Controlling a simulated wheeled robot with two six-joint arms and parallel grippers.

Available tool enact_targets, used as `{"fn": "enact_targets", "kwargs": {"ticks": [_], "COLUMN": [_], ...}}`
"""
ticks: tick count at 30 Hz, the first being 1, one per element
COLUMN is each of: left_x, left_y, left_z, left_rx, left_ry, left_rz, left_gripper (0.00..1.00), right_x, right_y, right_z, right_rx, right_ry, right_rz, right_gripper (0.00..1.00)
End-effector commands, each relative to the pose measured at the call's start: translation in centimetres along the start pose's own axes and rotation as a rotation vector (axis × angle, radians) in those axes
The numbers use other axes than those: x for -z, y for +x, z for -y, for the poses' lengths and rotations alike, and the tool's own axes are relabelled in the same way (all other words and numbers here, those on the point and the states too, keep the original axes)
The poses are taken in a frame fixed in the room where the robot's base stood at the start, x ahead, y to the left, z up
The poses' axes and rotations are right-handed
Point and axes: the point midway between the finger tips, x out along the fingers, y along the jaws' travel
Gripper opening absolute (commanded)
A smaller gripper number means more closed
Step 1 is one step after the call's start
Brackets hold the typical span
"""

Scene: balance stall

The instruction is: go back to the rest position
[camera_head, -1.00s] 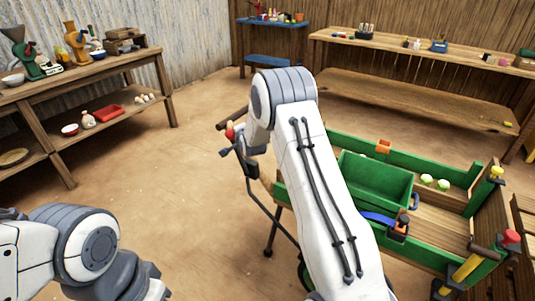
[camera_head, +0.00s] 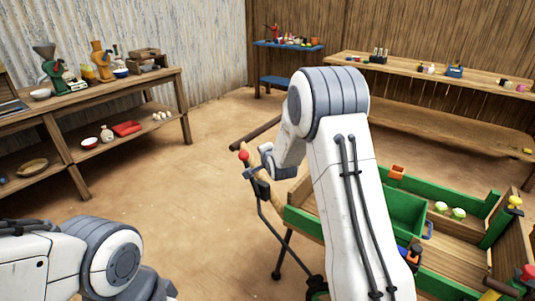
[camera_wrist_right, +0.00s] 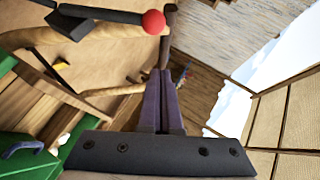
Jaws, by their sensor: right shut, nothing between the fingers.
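My right arm reaches up through the middle of the head view and bends at a grey joint. Its gripper is hidden or unclear in that view. In the right wrist view my right gripper (camera_wrist_right: 161,100) shows two dark purple fingers pressed together, with nothing between them. A red knob (camera_wrist_right: 153,22) on a dark rod appears just beyond and left of the fingertips, apart from them. The same red knob shows in the head view (camera_head: 243,155), left of my right arm. My left arm is at the lower left; its gripper is out of the picture.
A wooden cart with green rails (camera_head: 466,193) and a green bin (camera_head: 406,212) stands close to my right arm. A wooden shelf table (camera_head: 160,80) is at the left. A blue table (camera_head: 290,45) and a long wooden bench (camera_head: 420,70) stand behind. Bare floor lies between.

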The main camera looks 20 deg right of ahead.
Motion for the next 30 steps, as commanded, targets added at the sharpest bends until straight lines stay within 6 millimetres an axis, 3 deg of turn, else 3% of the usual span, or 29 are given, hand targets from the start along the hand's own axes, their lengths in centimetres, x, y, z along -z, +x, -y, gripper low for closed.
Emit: {"fn": "enact_targets", "kwargs": {"ticks": [6, 14, 17, 19, 22, 24, 27, 30], "left_x": [0.0, 0.0, 0.0, 0.0, 0.0, 0.0, 0.0, 0.0], "left_y": [0.1, 0.1, 0.1, 0.1, 0.1, 0.1, 0.1, 0.1], "left_z": [0.0, 0.0, 0.0, 0.0, 0.0, 0.0, 0.0, 0.0], "left_rx": [0.000, 0.000, 0.000, 0.000, 0.000, 0.000, 0.000, 0.000], "left_ry": [0.000, 0.000, 0.000, 0.000, 0.000, 0.000, 0.000, 0.000], "left_rz": [0.000, 0.000, 0.000, 0.000, 0.000, 0.000, 0.000, 0.000], "left_gripper": [0.50, 0.50, 0.50, 0.50, 0.50, 0.50, 0.50, 0.50], "right_x": [0.0, -0.3, -2.3, -5.2, -10.6, -14.4, -18.6, -21.2], "right_y": [-3.3, -4.3, -5.2, -6.8, -10.9, -14.8, -21.1, -27.4], "right_z": [0.4, 0.5, 0.8, 1.1, 0.9, 0.2, -1.5, -3.7], "right_rx": [0.001, -0.003, -0.033, -0.078, -0.160, -0.215, -0.271, -0.301], "right_ry": [0.000, -0.006, -0.068, -0.164, -0.371, -0.543, -0.792, -1.028], "right_rz": [0.000, 0.004, 0.045, 0.109, 0.251, 0.374, 0.560, 0.748], "right_gripper": [0.00, 0.00, 0.00, 0.00, 0.00, 0.00, 0.00, 0.00]}}
